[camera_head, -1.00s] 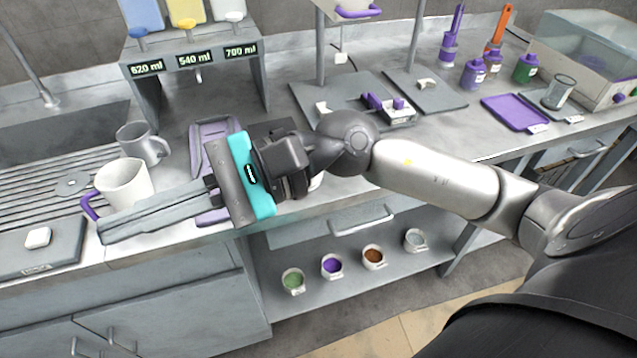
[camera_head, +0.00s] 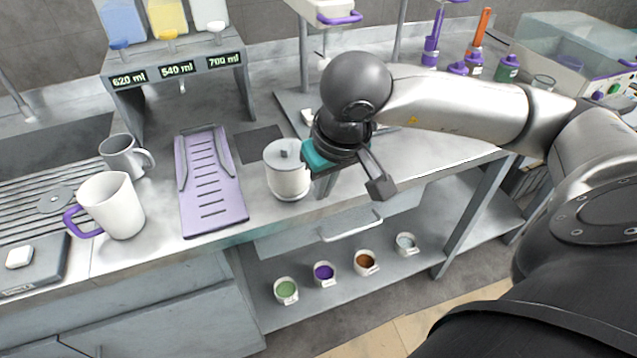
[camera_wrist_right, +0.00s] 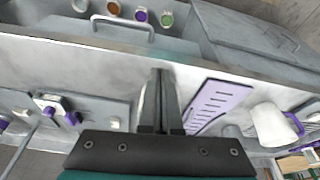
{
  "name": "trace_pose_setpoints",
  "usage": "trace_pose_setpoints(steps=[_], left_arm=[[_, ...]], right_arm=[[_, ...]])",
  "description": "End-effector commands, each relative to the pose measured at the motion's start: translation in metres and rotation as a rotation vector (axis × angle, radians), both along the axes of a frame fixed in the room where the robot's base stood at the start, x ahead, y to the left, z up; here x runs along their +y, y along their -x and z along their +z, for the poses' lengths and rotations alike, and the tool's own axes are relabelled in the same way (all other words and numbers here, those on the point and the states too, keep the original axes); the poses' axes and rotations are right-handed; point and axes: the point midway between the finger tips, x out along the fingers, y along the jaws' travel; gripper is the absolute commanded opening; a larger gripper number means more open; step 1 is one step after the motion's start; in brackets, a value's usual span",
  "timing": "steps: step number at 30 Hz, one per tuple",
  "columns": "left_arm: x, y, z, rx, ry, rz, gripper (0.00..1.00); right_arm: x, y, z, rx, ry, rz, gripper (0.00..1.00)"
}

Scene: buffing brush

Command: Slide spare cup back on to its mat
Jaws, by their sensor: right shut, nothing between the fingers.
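A white lidded cup-like pot (camera_head: 287,178) stands upright near the counter's front edge. A dark flat square mat (camera_head: 258,145) lies bare just behind and left of it. A white mug (camera_head: 118,207) with a purple handle stands at the left, with a grey metal mug (camera_head: 122,156) behind it; I cannot tell which vessel is the spare cup. My right gripper (camera_head: 380,189) is shut and empty, right of the pot and over the counter's front edge. Its shut fingers (camera_wrist_right: 160,92) also show in the right wrist view, where the white mug (camera_wrist_right: 272,126) is at right. My left gripper is not in view.
A purple slotted tray (camera_head: 210,185) lies between the mugs and the pot. A dispenser stand (camera_head: 175,70) is behind it. A sink drainer (camera_head: 30,200) is at the left. Several small cups, one purple (camera_head: 324,272), stand on the shelf below the counter.

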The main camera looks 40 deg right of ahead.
Motion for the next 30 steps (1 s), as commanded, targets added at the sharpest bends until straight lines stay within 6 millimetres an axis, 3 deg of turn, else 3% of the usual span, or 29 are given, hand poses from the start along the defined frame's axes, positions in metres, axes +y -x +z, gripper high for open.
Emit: trace_pose_setpoints(steps=[10,18,30], left_arm=[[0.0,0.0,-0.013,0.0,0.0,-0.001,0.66],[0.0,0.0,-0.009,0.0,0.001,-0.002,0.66],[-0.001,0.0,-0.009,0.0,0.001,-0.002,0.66]], right_arm=[[-0.001,-0.021,-0.077,0.005,-0.005,-0.001,0.0],[-0.005,-0.053,-0.07,-0.001,-0.005,-0.002,0.0],[-0.006,-0.061,-0.07,0.001,-0.004,0.0,0.0]])
